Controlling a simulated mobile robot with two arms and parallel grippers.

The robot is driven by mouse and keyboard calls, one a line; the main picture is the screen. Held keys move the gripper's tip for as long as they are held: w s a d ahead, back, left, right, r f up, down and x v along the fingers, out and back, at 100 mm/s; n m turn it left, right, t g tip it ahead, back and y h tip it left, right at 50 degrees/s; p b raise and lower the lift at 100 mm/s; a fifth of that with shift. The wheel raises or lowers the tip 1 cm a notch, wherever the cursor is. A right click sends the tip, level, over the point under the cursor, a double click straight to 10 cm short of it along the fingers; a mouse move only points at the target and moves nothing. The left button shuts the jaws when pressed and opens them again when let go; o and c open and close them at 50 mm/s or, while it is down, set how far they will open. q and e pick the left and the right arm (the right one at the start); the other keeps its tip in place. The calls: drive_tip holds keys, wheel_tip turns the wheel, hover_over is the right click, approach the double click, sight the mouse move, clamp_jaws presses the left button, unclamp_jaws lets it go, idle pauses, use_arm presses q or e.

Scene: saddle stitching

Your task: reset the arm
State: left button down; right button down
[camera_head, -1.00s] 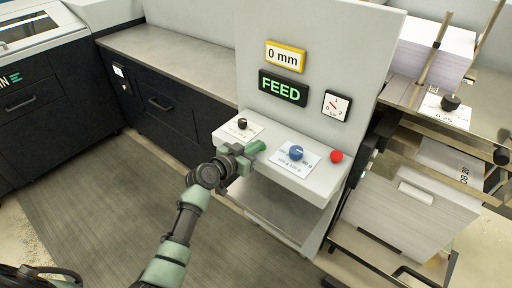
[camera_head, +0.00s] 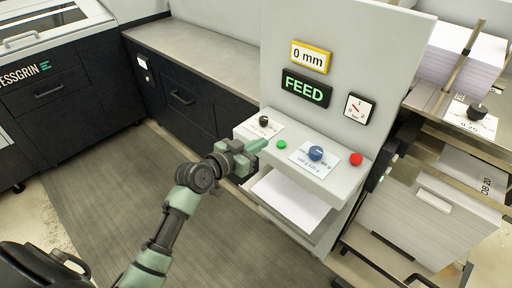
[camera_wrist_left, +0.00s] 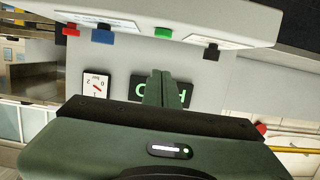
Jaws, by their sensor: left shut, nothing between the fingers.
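My left gripper (camera_head: 262,145) is shut and empty, at the left front of the control shelf (camera_head: 344,184). Its fingertips are just left of the green button (camera_head: 281,145), with a small gap showing. In the left wrist view the shut fingers (camera_wrist_left: 160,88) point toward the panel, with the green button (camera_wrist_left: 163,32) beyond them. My left arm reaches up from the bottom of the head view. My right gripper is not in view.
The shelf also carries a black knob (camera_head: 264,121), a blue knob (camera_head: 316,153) and a red button (camera_head: 356,159). Above are a FEED display (camera_head: 306,88), a 0 mm display (camera_head: 311,57) and a gauge (camera_head: 359,108). White paper (camera_head: 290,200) lies below the shelf. Open floor (camera_head: 110,190) is at left.

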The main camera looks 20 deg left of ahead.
use_arm(q)
drive_tip(key=shift+v, duration=0.8)
drive_tip(key=shift+w+r, duration=0.1)
